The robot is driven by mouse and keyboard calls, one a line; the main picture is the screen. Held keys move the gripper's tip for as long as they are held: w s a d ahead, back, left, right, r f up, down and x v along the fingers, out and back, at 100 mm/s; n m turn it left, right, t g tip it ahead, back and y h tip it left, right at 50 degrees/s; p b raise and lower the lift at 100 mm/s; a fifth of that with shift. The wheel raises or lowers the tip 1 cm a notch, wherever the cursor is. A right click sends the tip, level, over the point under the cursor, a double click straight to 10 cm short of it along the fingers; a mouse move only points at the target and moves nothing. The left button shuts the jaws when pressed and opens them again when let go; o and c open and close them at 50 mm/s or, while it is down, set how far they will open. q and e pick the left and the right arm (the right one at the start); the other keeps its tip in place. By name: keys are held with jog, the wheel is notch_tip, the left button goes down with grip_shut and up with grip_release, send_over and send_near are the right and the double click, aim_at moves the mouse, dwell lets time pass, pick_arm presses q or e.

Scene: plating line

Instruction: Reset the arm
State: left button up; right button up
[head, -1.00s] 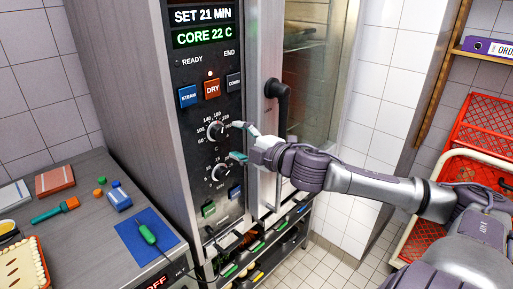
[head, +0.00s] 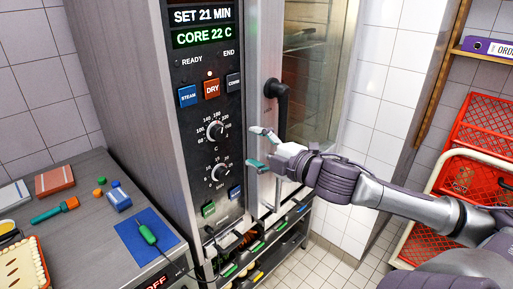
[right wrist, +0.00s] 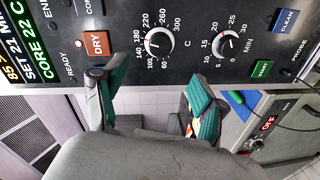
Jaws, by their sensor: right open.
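My right gripper (head: 261,148) is open and empty in front of the oven (head: 258,60), to the right of its control panel. Its fingers with teal pads also show in the right wrist view (right wrist: 152,100), apart from the panel, with nothing between them. The panel carries a temperature knob (head: 215,130) and a minute knob (head: 220,173), plus STEAM, DRY and COMBI buttons. The display reads SET 21 MIN and CORE 22 C. My left gripper is not in view.
A steel counter (head: 85,215) at left holds a blue mat (head: 135,240) with a green-handled probe, a brush (head: 57,210) and small blocks. The oven's door handle (head: 280,100) is close to my right gripper. Red crates (head: 475,180) stand at right.

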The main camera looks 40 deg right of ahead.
dwell(0.4)
